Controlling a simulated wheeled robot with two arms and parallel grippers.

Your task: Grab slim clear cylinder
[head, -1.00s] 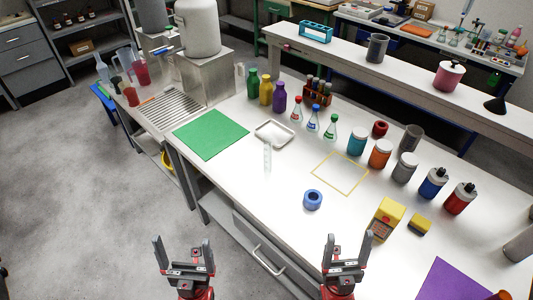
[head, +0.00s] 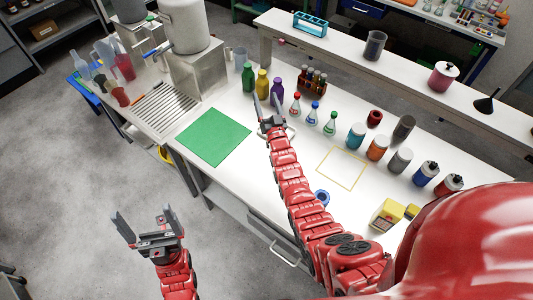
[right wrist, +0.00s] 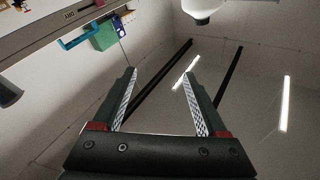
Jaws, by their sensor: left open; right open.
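The slim clear cylinder is not visible now; in the head view my right arm covers the part of the table where it stood, in front of the small white tray (head: 290,133). My right gripper (head: 267,100) is open over the table by the tray, its fingers pointing away from me toward the colored bottles. In the right wrist view its open fingers (right wrist: 159,72) have nothing between them and face upward toward the ceiling lights. My left gripper (head: 145,214) is open and empty over the floor, left of the table.
A green mat (head: 213,137) lies left of the tray. Green, yellow and purple (head: 277,91) bottles stand just beyond my right gripper. Several flasks (head: 312,115) and jars stand to its right. A yellow square outline (head: 342,168) marks bare table. A blue ring (head: 323,197) sits beside my right arm.

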